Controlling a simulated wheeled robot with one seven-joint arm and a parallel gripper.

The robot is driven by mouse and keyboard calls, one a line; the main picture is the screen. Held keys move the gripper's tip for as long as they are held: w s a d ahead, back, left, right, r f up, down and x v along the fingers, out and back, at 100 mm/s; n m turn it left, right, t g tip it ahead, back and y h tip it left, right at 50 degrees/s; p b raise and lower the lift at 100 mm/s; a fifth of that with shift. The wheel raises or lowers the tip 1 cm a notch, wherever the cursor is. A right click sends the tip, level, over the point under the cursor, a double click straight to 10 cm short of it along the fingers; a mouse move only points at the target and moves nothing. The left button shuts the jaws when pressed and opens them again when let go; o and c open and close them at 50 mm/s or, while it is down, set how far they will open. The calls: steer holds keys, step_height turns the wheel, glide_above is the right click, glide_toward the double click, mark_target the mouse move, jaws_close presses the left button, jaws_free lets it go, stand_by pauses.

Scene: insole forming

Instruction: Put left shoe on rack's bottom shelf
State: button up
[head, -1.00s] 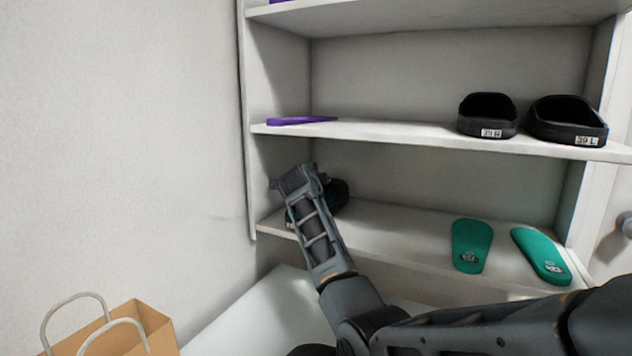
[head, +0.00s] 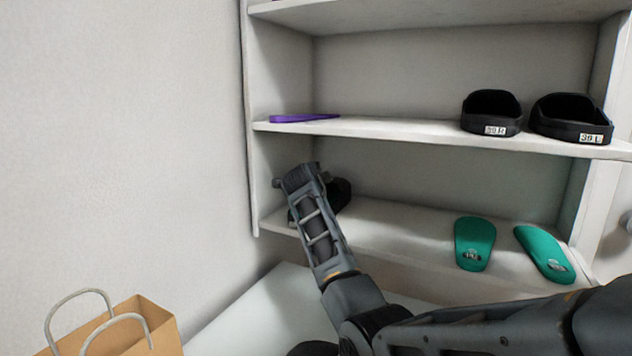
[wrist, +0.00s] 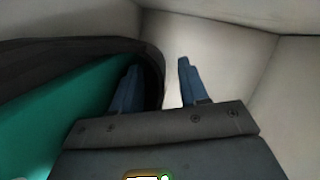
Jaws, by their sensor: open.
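A dark shoe (head: 341,193) is at the left end of the rack's bottom shelf (head: 395,224), partly hidden behind my gripper (head: 299,181). In the wrist view the shoe (wrist: 62,48) fills the left side, with a dark rim and a green inside. My gripper (wrist: 160,64) is open there. Its left finger overlaps the shoe's green inside and rim, and its right finger is outside the rim over pale surface. I cannot tell whether either finger touches the shoe. Any label on this shoe is hidden.
Two green insoles (head: 474,243) (head: 543,252) lie at the bottom shelf's right. Two black shoes (head: 491,112) (head: 571,119) and a purple insole (head: 303,118) are on the shelf above. A paper bag (head: 140,325) stands lower left. The bottom shelf's middle is clear.

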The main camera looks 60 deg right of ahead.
steer(key=shift+s+a+r, duration=0.1)
steer(key=shift+a, duration=0.2)
steer(key=b+v, duration=0.1)
steer(key=v, duration=1)
steer(key=shift+s+a, duration=0.1)
steer(key=shift+a, duration=0.1)
